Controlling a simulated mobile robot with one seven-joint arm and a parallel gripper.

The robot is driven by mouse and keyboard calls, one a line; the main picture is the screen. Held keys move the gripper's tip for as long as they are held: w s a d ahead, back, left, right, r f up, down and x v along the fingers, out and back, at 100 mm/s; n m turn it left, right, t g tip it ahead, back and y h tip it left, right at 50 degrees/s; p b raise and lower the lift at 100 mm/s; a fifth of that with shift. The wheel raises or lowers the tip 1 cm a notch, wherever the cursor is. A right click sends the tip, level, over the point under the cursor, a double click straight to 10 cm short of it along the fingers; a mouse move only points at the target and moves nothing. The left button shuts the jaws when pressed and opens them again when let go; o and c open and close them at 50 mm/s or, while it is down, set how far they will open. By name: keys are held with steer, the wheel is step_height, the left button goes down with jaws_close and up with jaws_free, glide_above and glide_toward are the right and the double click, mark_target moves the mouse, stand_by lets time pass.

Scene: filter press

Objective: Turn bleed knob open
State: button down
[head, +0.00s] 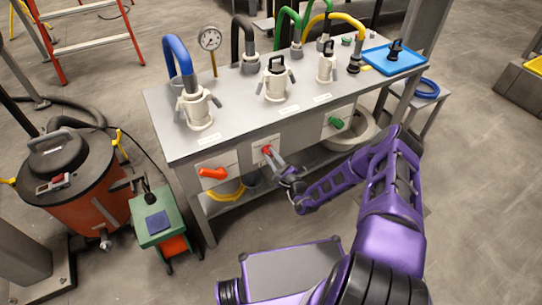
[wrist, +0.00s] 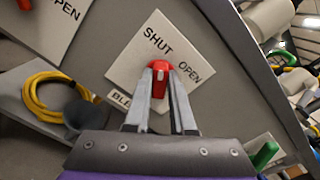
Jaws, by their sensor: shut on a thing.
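The red bleed knob (head: 267,149) is on the front panel of the grey bench, on a white plate (wrist: 136,50). In the wrist view the red knob (wrist: 160,70) stands between my two fingers. The plate reads SHUT at its top and OPEN at its right, with a partly hidden BLEED label (wrist: 120,101) below. My gripper (head: 272,157) is shut on the knob, one finger on each side. The gripper also fills the lower wrist view (wrist: 160,92). Whether the knob's pointer lines up with SHUT or OPEN is not clear.
An orange-red handle (head: 212,173) is left of the knob, and a green handle (head: 336,122) is to its right. Hoses and white fittings stand on the bench top (head: 240,112). A coiled yellow hose (wrist: 50,100) lies below the panel.

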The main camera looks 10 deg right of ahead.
steer(key=m, duration=0.4)
steer(key=shift+d, duration=0.15)
steer(key=shift+w+d+m, duration=0.1)
steer(key=shift+m, duration=3)
steer(key=shift+w+d+m, duration=0.1)
steer(key=shift+m, duration=3)
steer(key=c, duration=0.8)
jaws_free()
steer(key=shift+o, duration=0.2)
steer(key=shift+s, duration=0.15)
